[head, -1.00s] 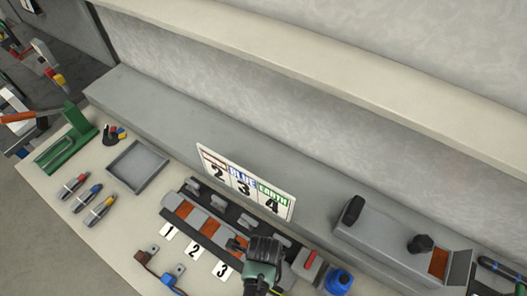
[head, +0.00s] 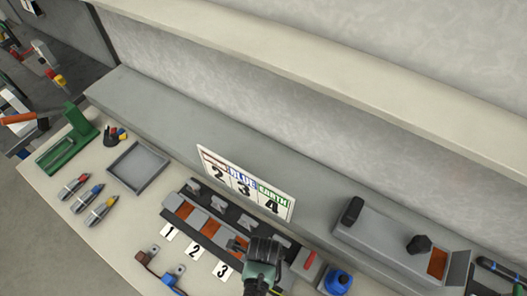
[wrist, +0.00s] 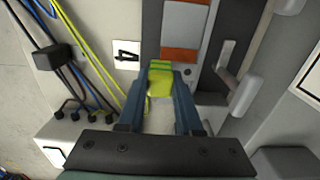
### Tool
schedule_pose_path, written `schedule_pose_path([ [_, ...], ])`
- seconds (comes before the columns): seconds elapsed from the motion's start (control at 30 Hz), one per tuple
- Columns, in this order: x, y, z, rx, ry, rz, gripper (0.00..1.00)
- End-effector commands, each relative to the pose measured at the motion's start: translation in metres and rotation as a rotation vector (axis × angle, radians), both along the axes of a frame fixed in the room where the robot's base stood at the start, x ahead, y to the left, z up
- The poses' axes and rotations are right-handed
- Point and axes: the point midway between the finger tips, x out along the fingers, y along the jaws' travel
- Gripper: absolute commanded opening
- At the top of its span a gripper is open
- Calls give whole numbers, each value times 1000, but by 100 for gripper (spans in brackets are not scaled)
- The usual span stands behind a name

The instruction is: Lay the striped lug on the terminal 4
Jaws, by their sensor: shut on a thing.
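In the wrist view my gripper (wrist: 160,88) is shut on the yellow-green striped lug (wrist: 160,84), held between its two blue-grey fingers. The label 4 (wrist: 126,50) lies just left of the fingertips, and an orange terminal pad (wrist: 180,55) shows just beyond them. The lug is beside or over the near end of this terminal; I cannot tell whether it touches. In the head view my gripper (head: 262,262) is over the right part of the terminal block (head: 221,212), hiding terminal 4's label and the lug.
A sign (head: 246,183) pairs EARTH with 4. Grey levers (wrist: 246,96) stand right of the terminal in the wrist view. Brown and blue lugs (head: 165,279) lie in front of the block. An empty tray (head: 138,167) is at left.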

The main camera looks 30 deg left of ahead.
Motion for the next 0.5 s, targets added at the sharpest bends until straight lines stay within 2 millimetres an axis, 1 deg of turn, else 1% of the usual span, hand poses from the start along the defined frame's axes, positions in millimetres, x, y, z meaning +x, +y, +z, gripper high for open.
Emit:
schedule_pose_path([
  [0.2,0,0,-2,0,0,0,0],
  [0.5,0,0,-9,0,-1,0,0],
])
